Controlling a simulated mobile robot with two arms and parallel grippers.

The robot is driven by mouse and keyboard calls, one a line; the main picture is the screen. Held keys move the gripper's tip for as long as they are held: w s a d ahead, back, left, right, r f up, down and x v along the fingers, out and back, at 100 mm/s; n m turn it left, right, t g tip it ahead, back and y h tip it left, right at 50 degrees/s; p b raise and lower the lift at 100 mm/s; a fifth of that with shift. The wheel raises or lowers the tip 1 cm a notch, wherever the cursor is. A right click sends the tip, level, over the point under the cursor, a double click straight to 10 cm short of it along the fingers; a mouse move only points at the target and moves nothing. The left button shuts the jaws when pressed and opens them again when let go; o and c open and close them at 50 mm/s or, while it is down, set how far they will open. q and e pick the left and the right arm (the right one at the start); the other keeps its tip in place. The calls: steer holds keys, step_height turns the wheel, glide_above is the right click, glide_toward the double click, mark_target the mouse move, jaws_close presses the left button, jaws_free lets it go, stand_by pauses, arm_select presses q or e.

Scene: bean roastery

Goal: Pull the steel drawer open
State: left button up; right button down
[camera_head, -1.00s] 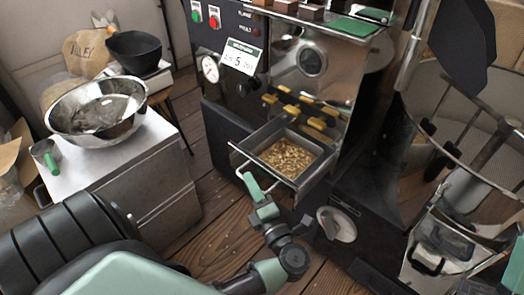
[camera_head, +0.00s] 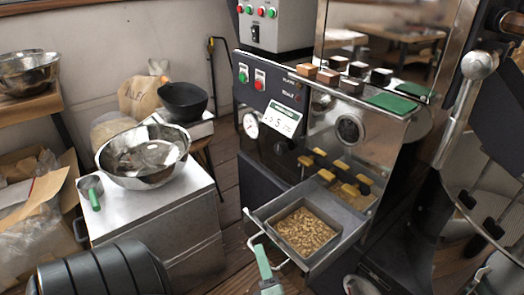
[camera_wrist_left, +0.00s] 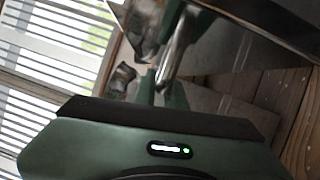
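The steel drawer (camera_head: 352,222) stands out from the front of the roasting machine, under the row of yellow-handled knobs. An inner tray of pale brown beans sits in it, with bare drawer floor showing behind the tray. Its bar handle (camera_head: 285,262) runs along the front. My left gripper (camera_head: 259,248) is at the handle, at the bottom middle of the head view. In the left wrist view, its green fingers (camera_wrist_left: 160,92) are close about a shiny steel bar (camera_wrist_left: 176,50). The fingers look shut on the handle, though the contact is partly hidden. My right gripper is out of view.
A white cabinet (camera_head: 165,205) with a steel bowl (camera_head: 143,157) and a green-handled scoop (camera_head: 92,190) stands to the left. Wooden floor shows between the cabinet and the machine. A sack (camera_head: 138,98) and a black bowl (camera_head: 183,101) are behind.

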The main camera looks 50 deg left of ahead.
arm_select(q)
steer(key=o, duration=0.4)
steer(key=shift+c, duration=0.2)
steer(key=shift+d, duration=0.1)
